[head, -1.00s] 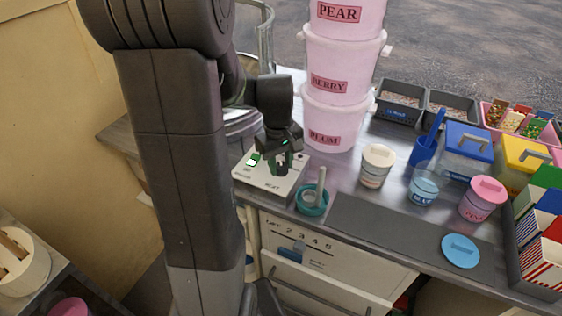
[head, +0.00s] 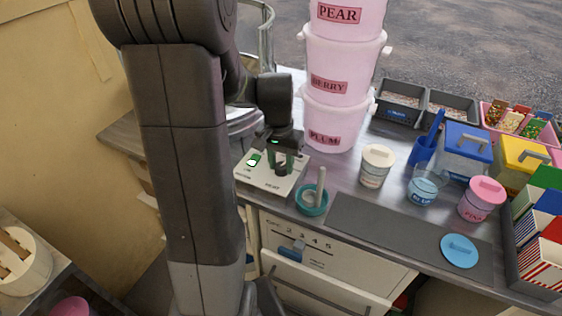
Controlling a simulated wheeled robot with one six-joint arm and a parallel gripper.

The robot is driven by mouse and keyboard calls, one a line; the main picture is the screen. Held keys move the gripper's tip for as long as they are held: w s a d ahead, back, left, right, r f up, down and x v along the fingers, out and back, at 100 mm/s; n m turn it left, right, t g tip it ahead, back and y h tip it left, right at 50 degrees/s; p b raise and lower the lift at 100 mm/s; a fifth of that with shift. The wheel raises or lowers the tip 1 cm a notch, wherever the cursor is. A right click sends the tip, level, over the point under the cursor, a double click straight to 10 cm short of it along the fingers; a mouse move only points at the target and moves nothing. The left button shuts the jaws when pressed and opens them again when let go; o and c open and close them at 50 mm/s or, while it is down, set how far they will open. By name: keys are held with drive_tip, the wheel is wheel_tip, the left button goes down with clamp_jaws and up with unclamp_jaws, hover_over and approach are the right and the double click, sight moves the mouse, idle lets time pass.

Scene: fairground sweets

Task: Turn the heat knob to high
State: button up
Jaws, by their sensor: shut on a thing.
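The heat knob (head: 281,169) is a small dark knob on the white control panel (head: 257,178), marked HEAT below it. My gripper (head: 281,164) points down over the panel and is shut on the knob. The fingers partly cover the knob, so its pointer and exact setting cannot be read. A green-lit switch (head: 255,160) sits on the panel to the left of the knob.
Stacked pink tubs (head: 335,120) stand just right of my arm. A teal bowl (head: 311,200) with a stick in it is close to the panel's right side. A grey mat (head: 385,225) lies further right. A partly open drawer (head: 320,285) is below.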

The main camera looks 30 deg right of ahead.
sight(281, 163)
drive_tip(key=m, duration=0.4)
drive_tip(key=shift+d+m, duration=0.1)
drive_tip(key=shift+m, duration=2.1)
drive_tip(key=o, duration=1)
drive_tip(key=shift+c, duration=0.2)
wheel_tip(281, 163, up, 14)
drive_tip(key=shift+w+p, duration=0.35)
drive_tip(key=shift+p, duration=0.05)
drive_tip(key=shift+f, duration=0.15)
